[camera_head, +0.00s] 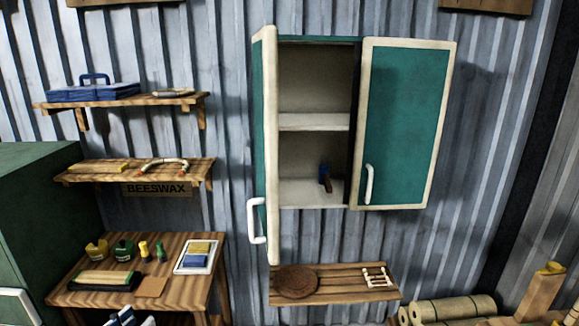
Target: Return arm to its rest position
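My arm and my gripper do not show in this view, so their pose and what the gripper holds cannot be seen. A teal and cream wall cabinet (314,122) hangs on the corrugated wall. Its left door (264,150) stands open, seen nearly edge-on. Its right door (405,120) is swung open to the right. The upper compartment looks empty.
Two wall shelves (120,101) (135,172) hang at left, above a wooden table (190,262) with jars and a tray. A slatted shelf (335,283) with a round woven mat (297,282) is below the cabinet. Rolls (450,309) lie at lower right. A green cabinet (45,215) stands at far left.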

